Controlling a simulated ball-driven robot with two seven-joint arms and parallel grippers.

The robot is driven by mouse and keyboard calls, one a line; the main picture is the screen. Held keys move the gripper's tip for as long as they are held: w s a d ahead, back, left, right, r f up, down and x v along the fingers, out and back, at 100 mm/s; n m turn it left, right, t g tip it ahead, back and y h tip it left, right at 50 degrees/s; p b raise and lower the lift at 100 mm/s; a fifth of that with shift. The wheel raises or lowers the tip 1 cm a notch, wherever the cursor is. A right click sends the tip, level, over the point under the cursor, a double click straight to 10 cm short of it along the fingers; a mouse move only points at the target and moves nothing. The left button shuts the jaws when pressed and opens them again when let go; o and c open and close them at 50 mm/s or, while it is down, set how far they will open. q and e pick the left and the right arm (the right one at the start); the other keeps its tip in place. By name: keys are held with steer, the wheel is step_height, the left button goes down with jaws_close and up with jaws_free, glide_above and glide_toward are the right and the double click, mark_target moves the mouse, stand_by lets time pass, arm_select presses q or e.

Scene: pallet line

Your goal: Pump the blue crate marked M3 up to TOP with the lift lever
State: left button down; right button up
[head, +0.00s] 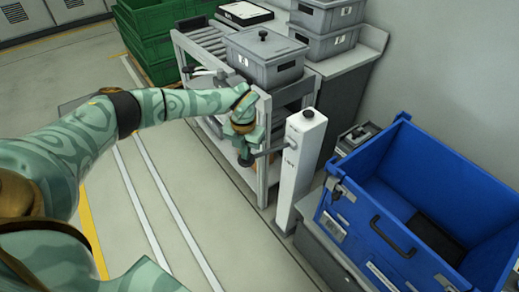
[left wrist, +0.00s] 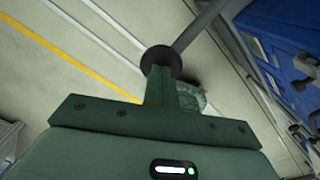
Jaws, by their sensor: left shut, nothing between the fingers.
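The blue crate (head: 375,268) stands at the lower right of the head view, open at the top, with a dark patch on its inner floor. Its M3 mark is not readable. Part of it shows at the right of the left wrist view (left wrist: 272,22). Left of it is a white post (head: 301,165) with the lift lever (head: 268,153), a grey rod with a dark round end. My left gripper (head: 243,150) is shut and empty, at the lever's end. In the left wrist view the dark round end (left wrist: 160,58) is at the fingertips; contact is unclear. My right gripper is not in view.
A grey lidded crate (head: 268,72) stands on a roller frame (head: 194,48) behind the gripper. Grey bins (head: 328,42) are stacked behind it, and green crates (head: 157,52) are at the back. Open floor (head: 165,190) lies to the left.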

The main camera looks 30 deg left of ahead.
mark_target(243, 162)
arm_select(q)
steer(key=shift+s+f, duration=0.1)
steer(key=shift+f, duration=0.2)
steer(key=shift+s+a+f, duration=0.1)
steer(key=shift+s+f, duration=0.05)
steer(key=shift+f, duration=0.75)
steer(key=shift+s+f+b, duration=0.15)
steer(key=shift+f+b, duration=0.25)
steer(key=shift+f, duration=0.45)
steer(key=shift+f, duration=0.1)
steer(key=shift+f+b, duration=0.3)
steer(key=shift+f, duration=0.5)
